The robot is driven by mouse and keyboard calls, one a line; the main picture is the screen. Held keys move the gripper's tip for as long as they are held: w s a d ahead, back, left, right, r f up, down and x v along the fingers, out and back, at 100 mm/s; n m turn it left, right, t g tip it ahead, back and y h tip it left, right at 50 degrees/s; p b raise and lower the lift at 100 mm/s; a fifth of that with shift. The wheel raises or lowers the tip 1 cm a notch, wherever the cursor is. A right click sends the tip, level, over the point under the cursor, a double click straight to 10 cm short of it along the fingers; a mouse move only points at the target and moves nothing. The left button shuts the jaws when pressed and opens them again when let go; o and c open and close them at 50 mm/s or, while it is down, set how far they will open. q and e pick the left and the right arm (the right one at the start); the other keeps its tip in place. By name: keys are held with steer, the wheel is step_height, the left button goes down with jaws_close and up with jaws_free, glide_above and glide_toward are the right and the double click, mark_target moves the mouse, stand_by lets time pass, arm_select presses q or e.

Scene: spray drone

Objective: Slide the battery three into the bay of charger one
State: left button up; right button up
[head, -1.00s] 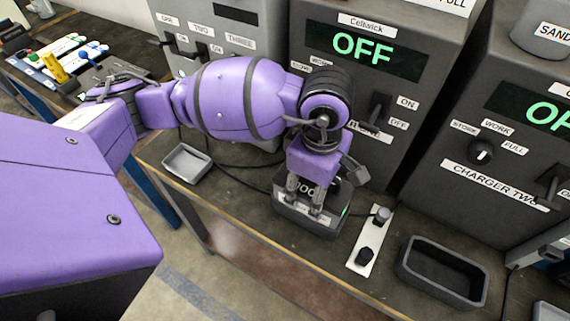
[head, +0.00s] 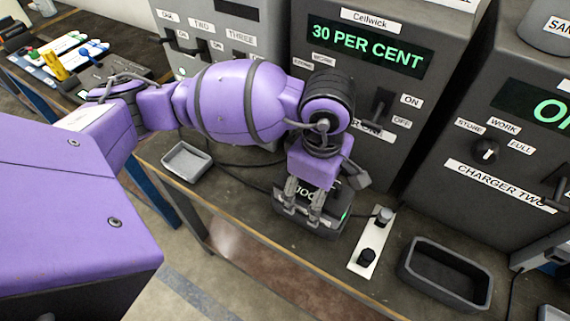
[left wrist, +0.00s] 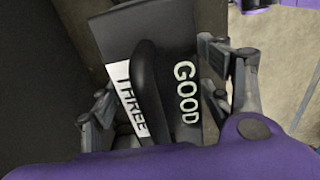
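Charger one (head: 350,95) is the grey cabinet behind my left arm; its display reads "30 PER CENT" and its name label is partly hidden. Battery three (left wrist: 187,95) is dark, with a black handle and labels "THREE" and "GOOD". In the head view it sits low in the dark bay (head: 325,229) at the foot of charger one, mostly hidden by my gripper. My left gripper (head: 303,206) is right over it, fingers pointing down. In the left wrist view its fingers (left wrist: 160,85) stand wide apart on either side of the handle, with gaps visible. My right gripper is not in view.
A two-knob white strip (head: 370,244) and an empty dark tray (head: 447,272) lie right of the bay. A small grey tray (head: 186,162) is to its left. Charger two (head: 490,190) stands at right. A cable runs behind the bay along the bench.

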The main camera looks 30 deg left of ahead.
arm_select(q)
steer(key=shift+f, duration=0.1)
step_height(320, 180, up, 12)
steer(key=shift+r, duration=0.1)
stand_by(0.5)
steer(key=shift+s, duration=0.1)
stand_by(0.7)
